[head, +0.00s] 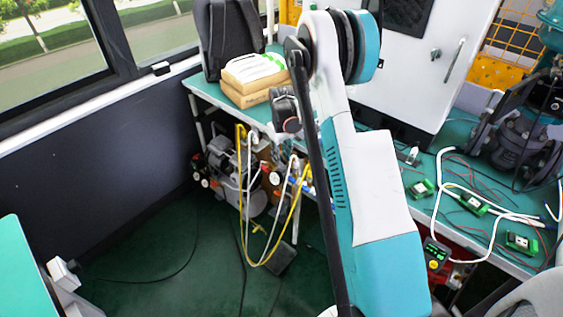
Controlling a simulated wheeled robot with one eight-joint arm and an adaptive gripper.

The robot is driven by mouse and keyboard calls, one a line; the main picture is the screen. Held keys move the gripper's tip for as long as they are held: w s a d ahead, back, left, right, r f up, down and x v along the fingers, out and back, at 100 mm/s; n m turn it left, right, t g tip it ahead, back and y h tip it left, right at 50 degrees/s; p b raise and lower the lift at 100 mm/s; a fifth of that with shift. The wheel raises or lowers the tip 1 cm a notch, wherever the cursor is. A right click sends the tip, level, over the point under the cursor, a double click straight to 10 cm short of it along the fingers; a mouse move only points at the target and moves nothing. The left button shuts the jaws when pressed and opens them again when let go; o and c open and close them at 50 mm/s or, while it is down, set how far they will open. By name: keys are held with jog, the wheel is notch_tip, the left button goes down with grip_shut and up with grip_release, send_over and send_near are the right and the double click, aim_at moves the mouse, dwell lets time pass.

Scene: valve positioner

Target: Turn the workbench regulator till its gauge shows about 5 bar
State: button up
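I cannot pick out the workbench regulator or its gauge for certain. Small fittings (271,177) with red and blue parts sit below the green workbench, beside a grey compressor (229,168), with yellow and white hoses hanging around them. They are too small for me to read any dial. My white and teal arm rises through the middle of the picture and hides part of the bench and what is under it. A dark round part (285,109) shows at the bench edge beside my arm; I cannot tell what it is. My gripper cannot be made out.
The green workbench (203,92) carries cardboard boxes (247,92) and a black backpack (231,38). Circuit boards (471,203), wires and a white cable lie on the right. A white cabinet (425,75) stands behind. Hoses and a black cable reach the floor, open at left.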

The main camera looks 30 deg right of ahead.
jog(key=shift+f, duration=0.95)
grip_shut()
jog(key=shift+m, duration=0.5)
grip_release()
